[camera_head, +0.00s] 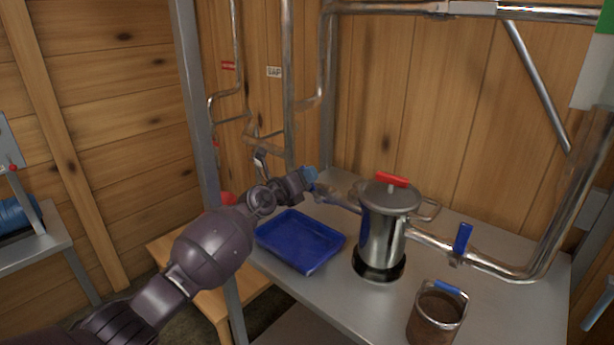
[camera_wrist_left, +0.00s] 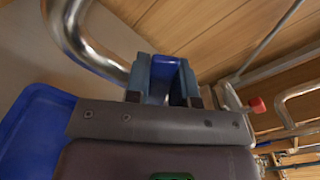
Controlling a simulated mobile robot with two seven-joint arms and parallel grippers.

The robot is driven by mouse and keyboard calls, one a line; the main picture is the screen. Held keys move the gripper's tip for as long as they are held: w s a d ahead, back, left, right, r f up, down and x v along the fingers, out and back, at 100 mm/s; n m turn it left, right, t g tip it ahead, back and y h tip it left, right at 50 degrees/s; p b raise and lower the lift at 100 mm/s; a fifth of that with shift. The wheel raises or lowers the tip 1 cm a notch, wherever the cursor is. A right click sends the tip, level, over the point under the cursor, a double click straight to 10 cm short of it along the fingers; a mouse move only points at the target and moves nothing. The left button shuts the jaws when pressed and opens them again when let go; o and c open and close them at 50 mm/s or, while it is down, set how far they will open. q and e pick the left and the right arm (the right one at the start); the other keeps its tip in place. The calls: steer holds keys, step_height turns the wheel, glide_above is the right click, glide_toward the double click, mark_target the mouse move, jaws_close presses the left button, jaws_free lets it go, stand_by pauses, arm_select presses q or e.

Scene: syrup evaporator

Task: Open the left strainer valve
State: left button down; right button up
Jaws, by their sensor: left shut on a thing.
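The strainer (camera_head: 380,235) is a steel canister with a red-handled lid on the grey table. A pipe with a valve joins it on each side. The left strainer valve is at my left gripper (camera_head: 305,178), which reaches in from the left above the blue tray and largely hides the valve. In the left wrist view, my left gripper (camera_wrist_left: 163,82) is shut on the blue valve handle (camera_wrist_left: 165,68), which sits between its two fingers. The right valve's blue handle (camera_head: 462,239) stands upright on its pipe. My right gripper is out of view.
A blue tray (camera_head: 275,253) lies on the table left of the strainer, under my left arm. A brown-filled container (camera_head: 432,320) with a blue-gripped handle stands at the front. Steel pipes run up the wooden wall behind. The grey table (camera_head: 510,300) is clear at right front.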

arm_select(q)
steer(key=c, duration=1)
jaws_free()
steer(key=shift+o, duration=0.2)
steer(key=p+v, duration=0.4)
steer(key=v, duration=0.6)
steer(key=shift+s+a, duration=0.2)
steer(key=shift+s, duration=0.1)
steer(key=shift+c, duration=0.2)
